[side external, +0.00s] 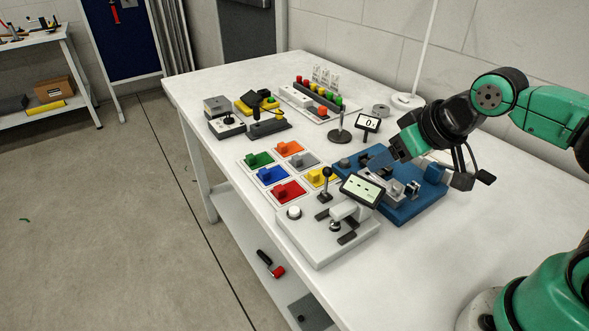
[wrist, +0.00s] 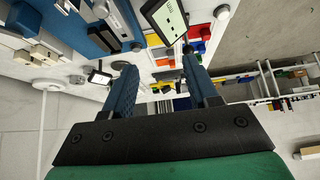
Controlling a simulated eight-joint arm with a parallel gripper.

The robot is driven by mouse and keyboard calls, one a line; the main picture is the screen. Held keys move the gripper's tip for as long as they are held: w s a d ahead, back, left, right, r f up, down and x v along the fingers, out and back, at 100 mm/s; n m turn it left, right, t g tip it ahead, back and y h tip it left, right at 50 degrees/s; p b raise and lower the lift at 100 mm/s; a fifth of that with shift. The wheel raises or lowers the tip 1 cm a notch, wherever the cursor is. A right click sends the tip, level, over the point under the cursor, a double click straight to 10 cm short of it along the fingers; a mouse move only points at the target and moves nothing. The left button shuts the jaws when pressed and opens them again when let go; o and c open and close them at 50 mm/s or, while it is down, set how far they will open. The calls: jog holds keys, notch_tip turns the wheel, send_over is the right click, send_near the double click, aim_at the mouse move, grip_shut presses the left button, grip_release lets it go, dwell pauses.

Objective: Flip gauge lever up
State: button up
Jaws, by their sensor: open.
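The gauge (side external: 328,241) is a light grey block at the table's near side, with a tilted screen (side external: 361,190) on top. A lever with a black ball knob (side external: 325,176) stands at its back edge; I cannot tell for sure that this is the gauge lever.
The blue fixture (side external: 425,202) with metal clamps lies behind the gauge. Coloured blocks on tiles (side external: 271,175) lie to its left. A small display reading 0 (side external: 368,122) and a round-based stand (side external: 339,136) are behind.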

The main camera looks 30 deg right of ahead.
jog(key=shift+w+a+n, duration=0.45)
jog(key=shift+w+n, duration=0.2)
jog(key=shift+n, duration=0.05)
jog(key=w+a+f+n+t+y, duration=0.2)
jog(key=w+a+n, duration=0.5)
jog(key=a+n, duration=0.3)
jog(key=s+d+m, duration=0.2)
jog(key=d+m, duration=0.1)
jog(key=s+d+r+m+g+h, duration=0.1)
jog(key=s+d+m, duration=0.2)
jog(key=d+m, duration=0.1)
jog(key=s+d+r+m+g+h, duration=0.1)
jog(key=s+d+m, duration=0.2)
jog(key=d+m, duration=0.1)
jog(key=shift+s, duration=0.2)
jog(key=w+a+r+n+g+h, duration=0.1)
jog(key=w+a+r+h, duration=0.1)
jog(key=a+r, duration=0.4)
jog(key=shift+w+r+g+h, duration=0.15)
jog(key=shift+r+g+h, duration=0.1)
jog(key=shift+g+h, duration=0.15)
jog(key=shift+a, duration=0.1)
